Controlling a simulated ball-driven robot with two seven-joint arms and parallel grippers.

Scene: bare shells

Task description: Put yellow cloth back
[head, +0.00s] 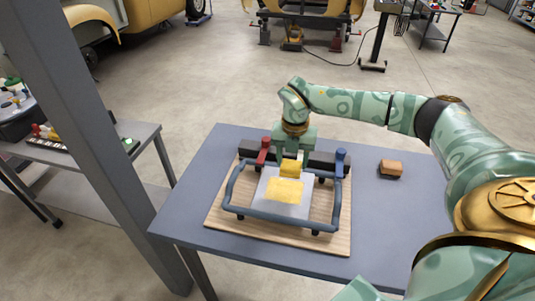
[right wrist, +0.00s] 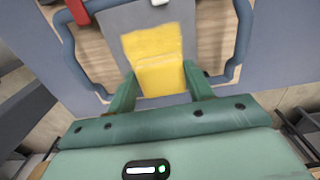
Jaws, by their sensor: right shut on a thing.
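The yellow cloth (head: 285,190) lies partly on a pale grey plate (head: 265,187). Its far end is raised at my right gripper (head: 291,158). In the right wrist view the cloth (right wrist: 152,43) runs between the two green fingers of the gripper (right wrist: 160,78), which is shut on its near edge. The plate sits inside a blue-grey tube frame (head: 280,221) on a wooden board (head: 224,216). My left gripper is not in view.
The board lies on a blue-grey table (head: 200,180). A red clamp (head: 264,149) and a blue clamp (head: 340,158) stand at the back of the frame. A brown block (head: 390,168) lies to the right. A grey post (head: 82,130) stands left of the table.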

